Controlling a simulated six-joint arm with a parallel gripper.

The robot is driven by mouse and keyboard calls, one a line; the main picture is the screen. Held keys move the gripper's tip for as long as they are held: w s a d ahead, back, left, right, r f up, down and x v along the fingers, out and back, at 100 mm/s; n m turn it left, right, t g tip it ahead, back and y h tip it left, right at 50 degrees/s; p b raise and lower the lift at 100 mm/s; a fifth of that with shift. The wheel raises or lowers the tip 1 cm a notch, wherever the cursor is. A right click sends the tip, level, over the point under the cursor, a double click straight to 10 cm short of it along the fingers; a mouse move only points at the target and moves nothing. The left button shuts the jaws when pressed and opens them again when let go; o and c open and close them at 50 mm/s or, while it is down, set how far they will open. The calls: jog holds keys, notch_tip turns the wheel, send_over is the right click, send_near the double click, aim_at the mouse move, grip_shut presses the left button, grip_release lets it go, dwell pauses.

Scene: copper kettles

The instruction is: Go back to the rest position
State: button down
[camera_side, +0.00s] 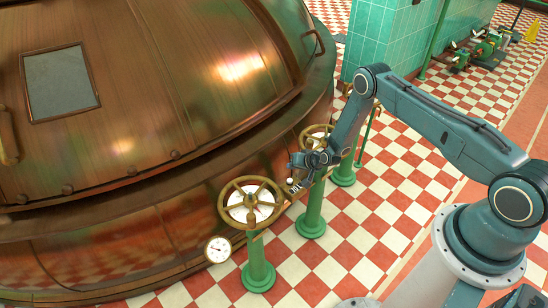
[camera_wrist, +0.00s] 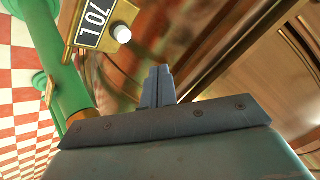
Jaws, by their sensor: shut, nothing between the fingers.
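My gripper (camera_side: 293,161) is in front of the copper kettle (camera_side: 190,70) in the side view, close to the brass handwheels. In the wrist view its fingers (camera_wrist: 158,86) are together with nothing between them. A brass plate with a black "70L" label (camera_wrist: 93,22) and a white knob (camera_wrist: 122,34) lies just beyond the fingertips, apart from them as far as I can tell. In the side view the white knob (camera_side: 290,181) sits just below the gripper. The rest position is not marked in either view.
A brass handwheel (camera_side: 235,189) on a green post (camera_side: 258,268) stands left of my gripper. Another handwheel (camera_side: 312,131) is partly hidden behind it. A round gauge (camera_side: 218,249) is low on the left. Checkered floor (camera_side: 400,180) lies open to the right, beside a tiled pillar (camera_side: 385,45).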

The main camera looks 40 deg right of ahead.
dwell(0.3)
jog(key=a+r+n+g, duration=0.1)
jog(key=a+r+n, duration=0.1)
jog(key=r, duration=1.3)
jog(key=a+r+n, duration=0.2)
jog(key=r, duration=1.3)
jog(key=s+a+r+n+g, duration=0.1)
jog(key=s+r, duration=0.5)
jog(key=r, duration=0.2)
jog(key=s+a+r+n, duration=0.1)
jog(key=s+a+r, duration=0.1)
jog(key=s+r, duration=0.5)
jog(key=s+r+n, duration=0.1)
jog(key=s+r, duration=0.3)
jog(key=s, duration=0.9)
jog(key=s+a+r+g+h, duration=0.1)
jog(key=s+r, duration=0.3)
jog(key=s, duration=0.9)
jog(key=shift+s+a+n+g, duration=0.25)
jog(key=shift+s+n+g, duration=0.05)
jog(key=shift+n, duration=0.1)
